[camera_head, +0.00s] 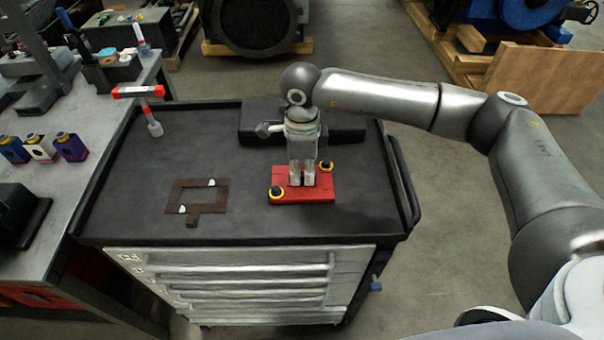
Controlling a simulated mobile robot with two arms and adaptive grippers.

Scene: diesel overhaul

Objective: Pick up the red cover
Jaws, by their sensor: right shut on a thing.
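The red cover (321,191) is a flat red plate on the dark top of the tool cart (140,219). It has a round yellow-and-black fitting (276,193) at its front left and another (326,166) at its back right. My right gripper (302,183) points straight down at the middle of the cover and is shut on it. The gripped part is hidden behind the fingers. The cover looks flat and level; I cannot tell whether it touches the cart top. My left gripper is not in view.
A brown rectangular gasket-like frame (217,208) with two white bits lies left of the cover. A black case (345,135) sits behind my gripper. A red-topped tool (138,92) stands at the cart's back left. A workbench (62,200) adjoins on the left.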

